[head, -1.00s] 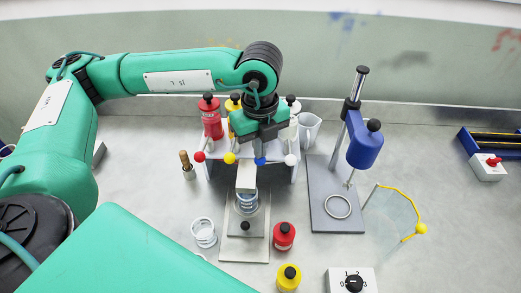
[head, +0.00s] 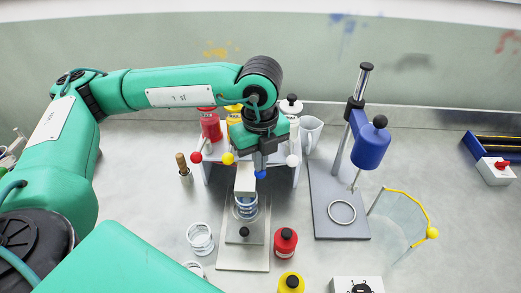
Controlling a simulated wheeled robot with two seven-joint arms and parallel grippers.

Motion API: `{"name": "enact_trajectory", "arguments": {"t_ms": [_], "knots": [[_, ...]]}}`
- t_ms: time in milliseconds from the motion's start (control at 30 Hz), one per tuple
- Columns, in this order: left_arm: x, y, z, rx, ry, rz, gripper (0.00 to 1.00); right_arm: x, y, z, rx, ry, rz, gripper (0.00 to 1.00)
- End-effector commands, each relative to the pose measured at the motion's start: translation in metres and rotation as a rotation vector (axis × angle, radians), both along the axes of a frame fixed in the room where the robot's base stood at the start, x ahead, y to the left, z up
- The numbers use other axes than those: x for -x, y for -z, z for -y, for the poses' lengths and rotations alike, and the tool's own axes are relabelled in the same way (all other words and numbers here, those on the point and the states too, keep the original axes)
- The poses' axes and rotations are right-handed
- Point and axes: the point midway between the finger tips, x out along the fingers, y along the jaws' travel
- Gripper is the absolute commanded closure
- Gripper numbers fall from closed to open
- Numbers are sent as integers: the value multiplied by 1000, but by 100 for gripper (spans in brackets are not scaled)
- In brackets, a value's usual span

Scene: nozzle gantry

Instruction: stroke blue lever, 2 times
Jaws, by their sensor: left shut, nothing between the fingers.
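The blue lever's ball knob (head: 260,175) sits at the front of the white gantry, lower than the red knob (head: 196,157), yellow knob (head: 227,158) and white knob (head: 292,160) beside it. My left gripper (head: 261,166) is shut and points down, its fingertips right at the top of the blue knob, seemingly touching it. The gripper hides the lever's arm and the blue bottle's place behind. Below the gantry's white block, a clear glass jar (head: 246,208) stands on a pale slide plate (head: 243,258). My right gripper is out of view.
A blue-headed stand (head: 340,216) and a clear yellow-edged shield (head: 405,225) are at right.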

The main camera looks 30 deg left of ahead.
Motion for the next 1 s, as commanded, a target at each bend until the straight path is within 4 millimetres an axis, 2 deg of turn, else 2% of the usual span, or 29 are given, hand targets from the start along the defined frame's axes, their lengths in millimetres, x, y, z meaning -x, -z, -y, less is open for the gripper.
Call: {"name": "enact_trajectory", "arguments": {"t_ms": [267, 700, 1000], "knots": [[0, -7, 0, -1, 0, 1, 100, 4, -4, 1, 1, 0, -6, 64], [0, -57, 0, -1, 0, -1, 100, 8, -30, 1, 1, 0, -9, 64], [0, -60, 0, -1, 0, -1, 100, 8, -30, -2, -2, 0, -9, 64]]}}
